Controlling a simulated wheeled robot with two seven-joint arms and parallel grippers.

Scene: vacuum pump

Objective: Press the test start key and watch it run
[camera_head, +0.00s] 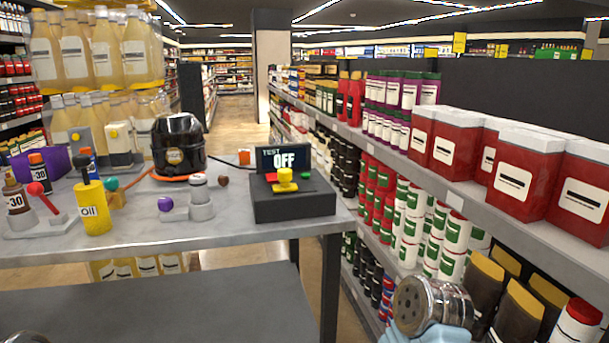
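A dark test box (292,204) stands at the right end of the grey table. Its upright display (284,159) reads "TEST OFF". On its top are a yellow knob-like key (285,178), a small red part (270,178) and a small green part (306,175). I cannot tell which of them is the start key. A black rounded pump-like unit (179,143) stands left of the box with an orange hose at its base. Neither gripper shows. A silver and light-blue part, probably of my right arm, shows at the lower right, well apart from the box.
The grey table (150,242) also holds a yellow oil container (92,208), a red-knobbed fitting (36,190), a grey fitting (199,200) and a purple ball (166,203). Bare tabletop lies along its front. Stocked shelves (452,187) run along the right.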

